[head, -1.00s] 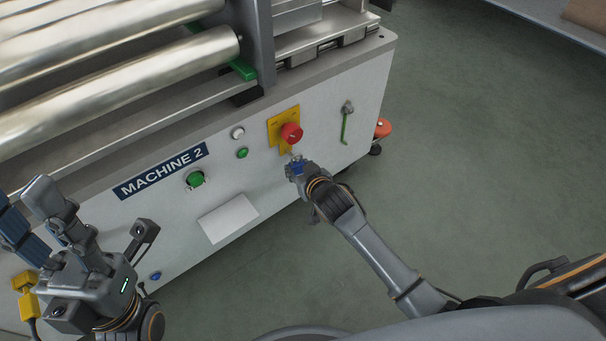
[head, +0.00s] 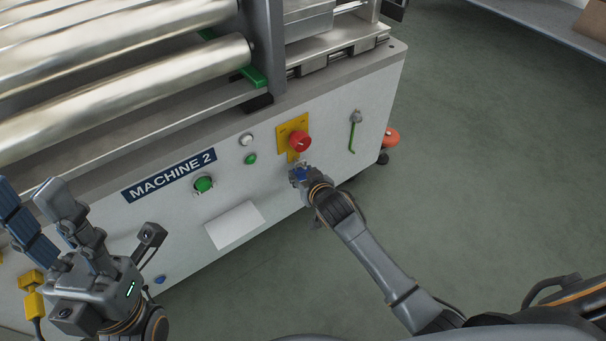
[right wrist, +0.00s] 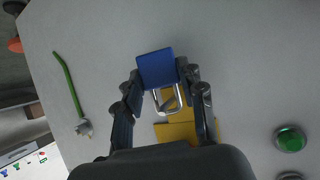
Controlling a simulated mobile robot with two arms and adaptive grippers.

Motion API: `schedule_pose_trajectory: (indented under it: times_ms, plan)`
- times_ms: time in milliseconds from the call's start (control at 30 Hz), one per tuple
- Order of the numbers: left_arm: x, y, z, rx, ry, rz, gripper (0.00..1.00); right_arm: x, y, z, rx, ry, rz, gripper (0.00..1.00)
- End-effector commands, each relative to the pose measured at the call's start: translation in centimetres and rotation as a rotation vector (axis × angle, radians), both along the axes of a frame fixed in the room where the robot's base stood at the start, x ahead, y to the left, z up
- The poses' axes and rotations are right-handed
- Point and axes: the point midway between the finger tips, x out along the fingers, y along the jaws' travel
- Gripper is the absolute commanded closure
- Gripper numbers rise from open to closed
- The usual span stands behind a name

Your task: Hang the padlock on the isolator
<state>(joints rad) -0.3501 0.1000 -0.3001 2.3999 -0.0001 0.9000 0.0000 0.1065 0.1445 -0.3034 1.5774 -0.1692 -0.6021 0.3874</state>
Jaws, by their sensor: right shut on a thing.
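The isolator is a red knob (head: 301,141) on a yellow plate (head: 286,128) on the machine's white front panel. My right gripper (head: 300,175) is just below it, shut on a blue padlock (head: 302,174). In the right wrist view the padlock (right wrist: 157,68) sits between the two fingers, its metal shackle (right wrist: 168,100) pointing toward the yellow plate (right wrist: 175,132). The shackle overlaps the plate's edge there; I cannot tell whether it passes through a hole. The knob is hidden in that view. My left gripper (head: 28,195) is open and empty at the left.
A green-handled lever (head: 352,134) is right of the isolator. Metal rollers (head: 120,90) lie above. Floor at the right is clear.

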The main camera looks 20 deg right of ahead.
Motion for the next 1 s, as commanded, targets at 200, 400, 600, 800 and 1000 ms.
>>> schedule_pose_trajectory:
  times_ms: [200, 400, 600, 800, 1000]
  plan:
    - [0.0, 0.0, 0.0, 0.000, 0.000, 0.000, 0.60, 0.0, 0.0, 0.1, 0.000, -0.001, 0.000, 0.37]
    - [0.0, 0.0, 0.0, 0.000, 0.001, 0.000, 0.60, 0.0, 0.0, 0.0, 0.000, -0.001, 0.000, 0.35]
    - [0.0, 0.0, 0.0, 0.000, 0.000, 0.000, 0.60, -0.3, -0.1, 0.2, 0.000, 0.000, 0.000, 0.35]
    - [0.0, 0.0, 0.0, 0.000, 0.000, 0.000, 0.60, -2.6, -0.3, 1.4, -0.001, -0.001, 0.000, 0.35]
    - [0.0, 0.0, 0.0, 0.000, 0.000, 0.000, 0.60, -6.2, -0.5, 3.3, 0.001, -0.001, 0.001, 0.35]
